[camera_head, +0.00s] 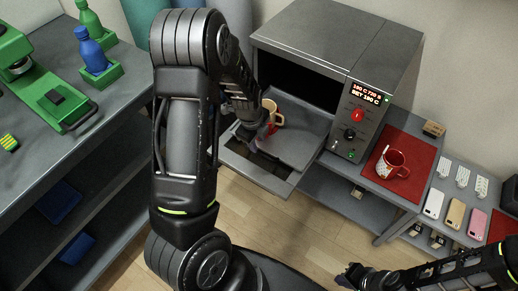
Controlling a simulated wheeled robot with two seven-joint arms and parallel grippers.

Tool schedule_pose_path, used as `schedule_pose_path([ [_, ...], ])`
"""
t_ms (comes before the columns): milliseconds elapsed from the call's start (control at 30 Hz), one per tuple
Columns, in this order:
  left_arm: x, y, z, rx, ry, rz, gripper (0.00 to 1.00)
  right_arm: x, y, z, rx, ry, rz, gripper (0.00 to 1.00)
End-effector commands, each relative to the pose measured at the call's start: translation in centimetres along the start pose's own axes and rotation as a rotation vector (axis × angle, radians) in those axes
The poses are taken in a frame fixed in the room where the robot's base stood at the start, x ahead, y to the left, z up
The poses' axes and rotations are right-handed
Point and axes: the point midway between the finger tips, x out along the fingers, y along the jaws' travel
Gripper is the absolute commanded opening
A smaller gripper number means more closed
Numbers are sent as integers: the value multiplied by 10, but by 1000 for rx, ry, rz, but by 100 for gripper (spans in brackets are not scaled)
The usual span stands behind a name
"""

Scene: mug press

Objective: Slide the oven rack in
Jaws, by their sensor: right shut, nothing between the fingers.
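The grey oven (330,45) stands open at the back, with a dark cavity. Its rack (298,138) sticks out of the front opening, over a frame with a dark gap (270,181). A tan mug (271,115) stands on the rack, partly hidden by my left arm. My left gripper (247,132) is at the left edge of the rack, close to the mug. Its fingers are dark and small, so I cannot tell their opening or whether they touch the rack. My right gripper (347,275) is shut and empty, low over the floor, away from the oven.
Several phones (454,214) lie farther right. A left bench (110,75) holds bottles and a green machine (40,85). Wooden floor (310,225) lies open between.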

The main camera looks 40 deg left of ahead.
Motion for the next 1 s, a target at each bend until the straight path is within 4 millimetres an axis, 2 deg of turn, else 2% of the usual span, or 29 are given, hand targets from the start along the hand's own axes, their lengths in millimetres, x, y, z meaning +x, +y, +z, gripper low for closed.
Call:
schedule_pose_path([
  [200,36,2,0,-1,0,4,33,4,2,0,0,0,0,0],
  [400,57,1,0,0,0,2,33,5,2,0,0,0,0,0],
  [733,60,0,0,0,0,0,32,5,2,0,0,0,0,0],
  [1000,60,1,0,0,0,0,10,5,2,0,0,0,0,0],
])
